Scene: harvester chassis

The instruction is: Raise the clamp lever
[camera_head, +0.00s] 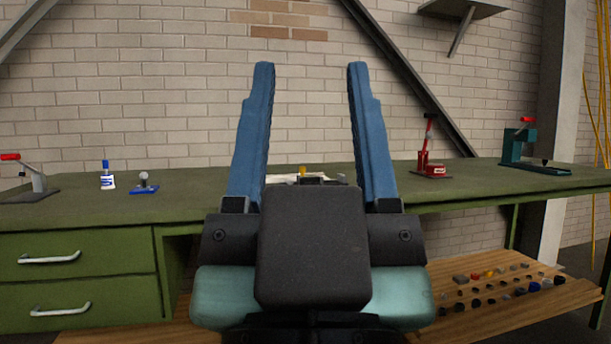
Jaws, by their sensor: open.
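My gripper (310,68) is open and empty. Its two blue fingers point up in the middle of the view, wide apart, with the brick wall behind. Several clamp-like devices stand on the green bench; I cannot tell which is the task's clamp. At the far left, a grey one (37,180) has a red-tipped lever (12,157) sticking out to the left. Right of my gripper, a red one (432,169) has an upright lever (428,130). Farther right stands a teal one (518,148) with a red handle (527,120). My gripper touches none of them.
The bench top (100,207) also carries a blue-capped bottle (107,178) and a small blue-based device (144,185). A pale item with a yellow part (303,171) shows between my fingers, mostly hidden. Drawers (75,265) are at left; a low wooden shelf (480,318) holds small parts.

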